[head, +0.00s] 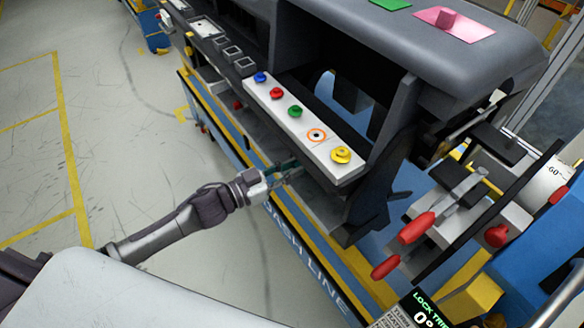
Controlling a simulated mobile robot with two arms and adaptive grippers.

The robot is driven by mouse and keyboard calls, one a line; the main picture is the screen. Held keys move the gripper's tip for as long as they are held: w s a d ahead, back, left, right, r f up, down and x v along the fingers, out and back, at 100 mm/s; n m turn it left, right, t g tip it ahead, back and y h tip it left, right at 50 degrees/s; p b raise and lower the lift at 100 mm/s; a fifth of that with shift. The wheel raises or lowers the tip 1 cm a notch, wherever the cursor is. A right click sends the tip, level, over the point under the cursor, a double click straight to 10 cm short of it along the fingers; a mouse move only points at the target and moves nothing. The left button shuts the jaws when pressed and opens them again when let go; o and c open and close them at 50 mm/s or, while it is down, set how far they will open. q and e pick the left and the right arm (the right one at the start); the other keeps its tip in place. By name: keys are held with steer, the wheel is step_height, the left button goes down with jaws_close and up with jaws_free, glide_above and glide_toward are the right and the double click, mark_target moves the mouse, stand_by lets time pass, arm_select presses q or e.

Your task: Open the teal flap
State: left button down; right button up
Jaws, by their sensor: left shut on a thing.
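The dashboard module (400,45) is a dark grey console on a blue and yellow stand. My left gripper (277,174) is at its front, just below the white button panel. It is shut on a small dark teal piece, which looks like the edge of the teal flap (285,165). Most of the flap is hidden by the gripper and the panel's underside, so its angle is hard to tell. My right gripper is not in view.
The white panel (335,168) above the gripper carries several coloured buttons. To the right are clamps with red handles (416,228) and a display (425,312). Green and pink pads (455,22) lie on the console top. The floor at left is clear.

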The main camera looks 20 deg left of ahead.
mark_target(294, 166)
arm_select(q)
steer(key=shift+a+m+g+h, duration=0.45)
steer(key=shift+m+g+h, duration=0.15)
steer(key=shift+g+h, duration=0.1)
steer(key=shift+w+a+m+g+h+b, duration=0.1)
steer(key=shift+a+m+g+h+b, duration=0.35)
steer(key=shift+m+g+h+b, duration=0.6)
steer(key=shift+a+m+g+h+b, duration=0.3)
steer(key=shift+a+m+g+b, duration=0.4)
steer(key=shift+g, duration=0.8)
steer(key=shift+w+a+m+g+h+b, duration=0.1)
steer(key=shift+a+m+g+h+b, duration=0.1)
steer(key=shift+m+g+h+b, duration=0.75)
steer(key=shift+g+y, duration=0.3)
